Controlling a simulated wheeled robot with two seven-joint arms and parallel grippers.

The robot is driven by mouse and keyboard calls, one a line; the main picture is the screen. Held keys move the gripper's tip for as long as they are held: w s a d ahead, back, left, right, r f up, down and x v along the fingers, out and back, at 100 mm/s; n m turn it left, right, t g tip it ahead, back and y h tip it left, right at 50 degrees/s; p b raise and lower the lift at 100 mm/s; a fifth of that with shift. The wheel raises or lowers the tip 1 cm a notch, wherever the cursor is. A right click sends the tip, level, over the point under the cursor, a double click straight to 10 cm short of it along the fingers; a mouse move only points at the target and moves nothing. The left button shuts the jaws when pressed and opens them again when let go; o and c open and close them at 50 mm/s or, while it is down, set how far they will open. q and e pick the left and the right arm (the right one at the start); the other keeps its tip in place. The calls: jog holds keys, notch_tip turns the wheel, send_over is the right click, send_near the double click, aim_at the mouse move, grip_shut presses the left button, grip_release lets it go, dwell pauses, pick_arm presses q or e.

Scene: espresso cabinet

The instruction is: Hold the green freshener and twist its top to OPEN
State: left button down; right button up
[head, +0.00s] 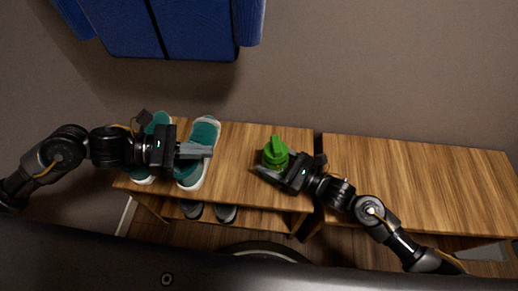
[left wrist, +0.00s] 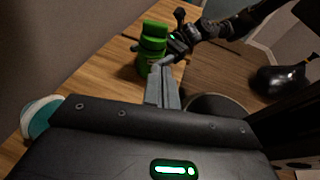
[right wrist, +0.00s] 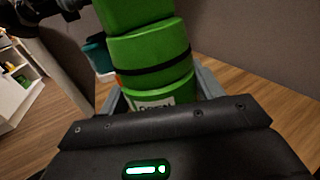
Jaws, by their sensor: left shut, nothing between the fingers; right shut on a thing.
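The green freshener (head: 275,156) stands upright on the wooden bench, towards its right end in the head view. In the right wrist view the freshener (right wrist: 152,55) is large and close, with a dark band around it and a partly hidden white label. My right gripper (head: 270,172) is shut on its lower body. My left gripper (head: 210,151) is shut and empty, over the teal shoes to the left of the freshener. In the left wrist view its closed fingers (left wrist: 163,72) point towards the freshener (left wrist: 152,45), apart from it in the head view.
A pair of teal shoes (head: 203,132) sits on the left part of the wooden bench (head: 240,185). More shoes (head: 226,213) are on the shelf below. A second wooden bench (head: 420,185) stands to the right, across a narrow gap. Blue clothing (head: 180,25) hangs on the wall.

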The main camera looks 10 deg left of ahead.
aim_at(274, 156)
pick_arm(q)
jog(key=x, duration=0.9)
jog(key=r+x, duration=0.1)
jog(key=x, duration=0.4)
jog(key=shift+d+r, duration=0.1)
jog(key=shift+d, duration=0.05)
jog(key=shift+s+d, duration=0.4)
jog(key=shift+s, duration=0.1)
dwell(0.6)
jog(key=shift+s+d, duration=0.25)
jog(key=shift+d, duration=0.3)
jog(key=shift+s+d, duration=0.25)
jog(key=shift+d, duration=0.35)
dwell(1.6)
